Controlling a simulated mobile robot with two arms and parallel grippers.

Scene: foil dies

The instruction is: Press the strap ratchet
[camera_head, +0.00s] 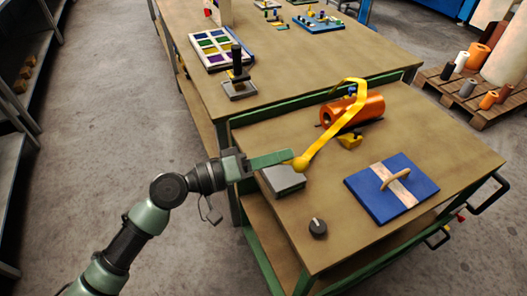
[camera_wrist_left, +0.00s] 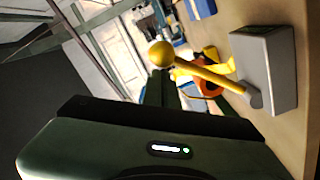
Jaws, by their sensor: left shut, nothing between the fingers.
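The strap ratchet appears to be a grey box (camera_head: 284,181) with a yellow lever ending in a round yellow knob (camera_head: 301,164). In the left wrist view the box (camera_wrist_left: 272,65) stands at the right and the knob (camera_wrist_left: 160,53) is at upper centre. A yellow strap (camera_head: 347,82) arches over an orange roll (camera_head: 355,109) behind. My left gripper (camera_head: 290,156) is shut and empty, its tips beside the knob. It also shows in the left wrist view (camera_wrist_left: 161,75). I cannot tell whether it touches the knob. My right gripper is not in view.
A blue board (camera_head: 413,196) with a handle and a dark knob (camera_head: 318,228) lie on the same green cart (camera_head: 460,150). A larger bench (camera_head: 310,65) behind holds a black-handled tool (camera_head: 238,75) and a tray of coloured squares (camera_head: 218,60).

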